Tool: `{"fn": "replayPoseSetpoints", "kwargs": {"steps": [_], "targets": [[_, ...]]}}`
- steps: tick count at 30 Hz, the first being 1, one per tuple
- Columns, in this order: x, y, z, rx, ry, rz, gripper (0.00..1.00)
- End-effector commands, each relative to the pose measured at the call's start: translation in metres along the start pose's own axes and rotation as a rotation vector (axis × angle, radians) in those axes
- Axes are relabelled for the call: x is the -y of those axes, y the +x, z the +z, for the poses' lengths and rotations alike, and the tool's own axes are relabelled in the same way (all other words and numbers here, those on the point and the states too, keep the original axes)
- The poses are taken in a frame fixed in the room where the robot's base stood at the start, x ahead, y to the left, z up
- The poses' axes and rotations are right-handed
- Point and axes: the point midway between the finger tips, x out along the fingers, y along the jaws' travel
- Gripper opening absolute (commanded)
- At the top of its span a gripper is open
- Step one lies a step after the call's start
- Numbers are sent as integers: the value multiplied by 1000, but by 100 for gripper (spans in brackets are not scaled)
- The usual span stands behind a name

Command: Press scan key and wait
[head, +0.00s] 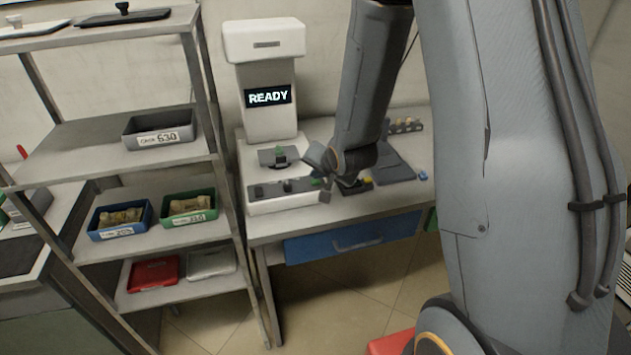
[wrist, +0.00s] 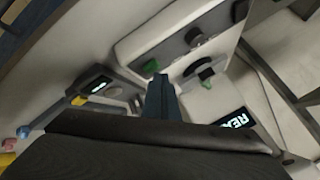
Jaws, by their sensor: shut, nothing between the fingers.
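The scanner (head: 265,113) is a pale upright machine on the bench, and its screen (head: 268,95) reads READY. Its low front base (head: 283,203) carries dark parts and a green key (head: 316,182) at its right end. In the wrist view the green key (wrist: 150,68) shows just beyond my fingertips, and part of the screen (wrist: 237,119) shows at right. My gripper (head: 324,195) is shut and empty, close to the right end of the base. In the wrist view my gripper (wrist: 158,82) points at the green key. I cannot tell whether they touch.
A dark plate with a black knob and green mark (head: 279,155) sits on the scanner. A dark device with a yellow button (head: 368,181) is right of my gripper. The rack at left holds a grey bin (head: 160,139), a blue bin (head: 121,231) and a green bin (head: 189,219).

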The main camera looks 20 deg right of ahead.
Motion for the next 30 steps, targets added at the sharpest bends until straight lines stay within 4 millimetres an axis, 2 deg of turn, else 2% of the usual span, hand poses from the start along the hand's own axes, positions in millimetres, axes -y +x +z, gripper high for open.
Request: {"fn": "replayPoseSetpoints", "kwargs": {"steps": [30], "targets": [[-5,7,5,0,0,0,0]]}}
